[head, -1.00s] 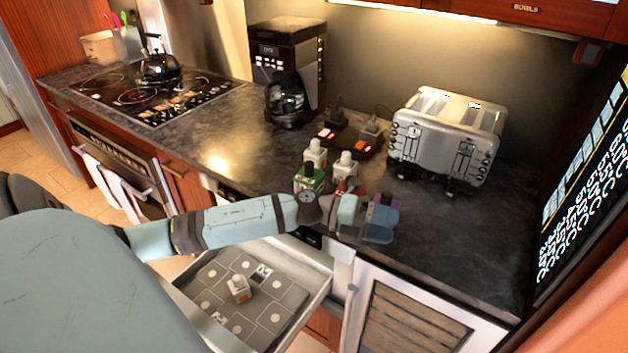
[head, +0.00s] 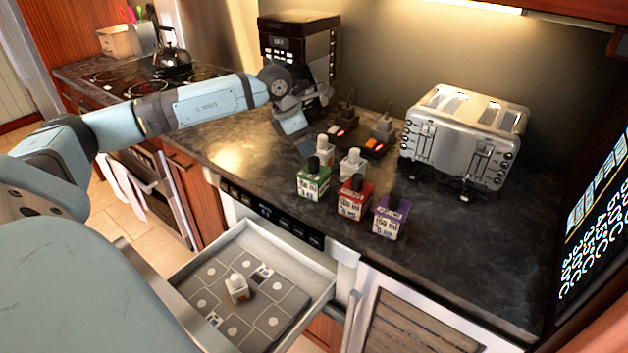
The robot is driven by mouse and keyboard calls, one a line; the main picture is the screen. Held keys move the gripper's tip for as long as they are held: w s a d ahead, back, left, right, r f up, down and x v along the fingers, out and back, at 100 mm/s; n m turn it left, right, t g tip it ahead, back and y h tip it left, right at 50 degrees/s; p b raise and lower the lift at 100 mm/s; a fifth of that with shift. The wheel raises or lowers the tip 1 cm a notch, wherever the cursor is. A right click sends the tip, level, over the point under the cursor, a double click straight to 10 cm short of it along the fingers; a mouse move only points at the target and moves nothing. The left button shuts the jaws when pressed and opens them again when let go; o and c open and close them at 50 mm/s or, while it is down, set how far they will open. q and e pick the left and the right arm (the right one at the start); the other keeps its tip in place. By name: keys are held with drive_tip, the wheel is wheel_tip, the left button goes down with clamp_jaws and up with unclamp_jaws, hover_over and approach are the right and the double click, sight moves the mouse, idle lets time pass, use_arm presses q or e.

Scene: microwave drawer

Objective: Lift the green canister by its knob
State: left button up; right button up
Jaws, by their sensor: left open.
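The green canister (head: 313,186) stands upright on the dark counter, with a black knob on top and a white printed label. It is the leftmost of the front row. Beside it stand a red canister (head: 354,202) and a purple canister (head: 390,222), both with dark knobs. My left gripper (head: 298,142) is in the air behind and to the upper left of the green canister, its fingers pointing down. It is open and holds nothing visible. My right gripper is not in view.
Two pale canisters, one (head: 325,148) and another (head: 352,164), stand just behind the coloured row. An open drawer (head: 322,290) below holds a small white-and-orange canister (head: 237,288). A toaster (head: 465,137) and coffee maker (head: 297,45) stand at the back. The counter's right part is clear.

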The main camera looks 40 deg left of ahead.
sight(313, 158)
use_arm(q)
drive_tip(key=shift+p+x, duration=0.5)
drive_tip(key=shift+x, duration=2.9)
drive_tip(key=shift+a+r, duration=0.1)
clamp_jaws()
